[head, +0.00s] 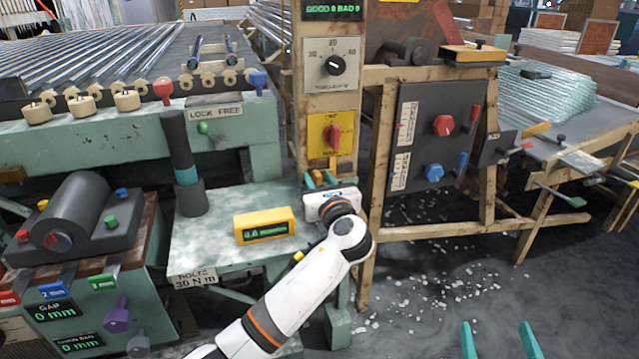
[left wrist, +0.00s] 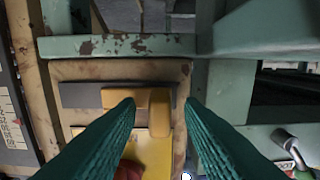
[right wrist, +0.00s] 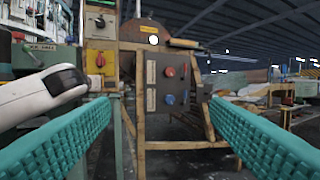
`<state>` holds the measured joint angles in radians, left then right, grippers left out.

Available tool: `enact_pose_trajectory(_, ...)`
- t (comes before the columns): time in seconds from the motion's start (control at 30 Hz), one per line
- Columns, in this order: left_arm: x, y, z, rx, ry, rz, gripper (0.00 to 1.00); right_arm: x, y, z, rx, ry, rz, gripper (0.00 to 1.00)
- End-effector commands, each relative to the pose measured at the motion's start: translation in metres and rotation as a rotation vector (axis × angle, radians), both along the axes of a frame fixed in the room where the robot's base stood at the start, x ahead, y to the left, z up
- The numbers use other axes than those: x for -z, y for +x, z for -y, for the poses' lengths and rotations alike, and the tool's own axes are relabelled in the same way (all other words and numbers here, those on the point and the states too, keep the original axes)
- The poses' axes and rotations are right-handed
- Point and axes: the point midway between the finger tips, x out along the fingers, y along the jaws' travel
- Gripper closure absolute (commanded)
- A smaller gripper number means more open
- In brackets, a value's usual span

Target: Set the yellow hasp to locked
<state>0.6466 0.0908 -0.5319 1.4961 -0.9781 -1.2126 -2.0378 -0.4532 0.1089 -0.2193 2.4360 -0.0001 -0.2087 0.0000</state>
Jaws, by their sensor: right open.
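The yellow hasp (left wrist: 159,117) shows in the left wrist view on a dark plate (left wrist: 80,95), on a worn beige post. Its upright part and a crosswise part meet at the plate; whether it is locked I cannot tell. A yellow panel with a red rotary switch (head: 333,134) adjoins it, above it in the head view. My left gripper (head: 320,180) is just below the hasp in the head view. Its teal fingers (left wrist: 160,104) are apart, with the hasp between them in the picture; no contact is clear. My right gripper (head: 497,335) is open and empty, low at the right.
A green bench (head: 215,260) with a yellow display box (head: 264,226) stands left of the post. A dark panel (head: 405,165) with red and blue knobs is to the right. Glass bits litter the floor (head: 450,270). The floor around my right gripper is open.

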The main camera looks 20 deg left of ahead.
Motion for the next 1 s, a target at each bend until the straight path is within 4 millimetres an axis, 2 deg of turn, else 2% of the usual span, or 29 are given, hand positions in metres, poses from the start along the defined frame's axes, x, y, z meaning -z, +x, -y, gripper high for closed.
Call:
enact_pose_trajectory(0.17, 0.0, 0.0, 0.0, 0.0, 0.0, 0.0, 0.65, 0.0, 0.0, 0.0, 0.0, 0.0, 0.001, 0.29)
enact_pose_trajectory(0.4, 0.0, 0.0, 0.0, 0.0, 0.0, 0.0, 1.0, 0.0, 0.0, 0.0, 0.0, 0.0, 0.0, 0.29)
enact_pose_trajectory(0.7, -0.001, 0.0, 0.001, 0.0, -0.001, -0.001, 1.0, 0.0, 0.0, 0.0, 0.001, -0.003, -0.013, 0.29)
enact_pose_trajectory(0.87, -0.003, 0.002, 0.004, 0.0, 0.001, -0.003, 1.0, 0.025, 0.001, 0.004, 0.011, -0.047, -0.179, 0.29)
enact_pose_trajectory(1.0, -0.003, 0.005, 0.008, 0.0, 0.001, -0.003, 1.0, 0.054, -0.005, 0.011, 0.023, -0.094, -0.365, 0.29)
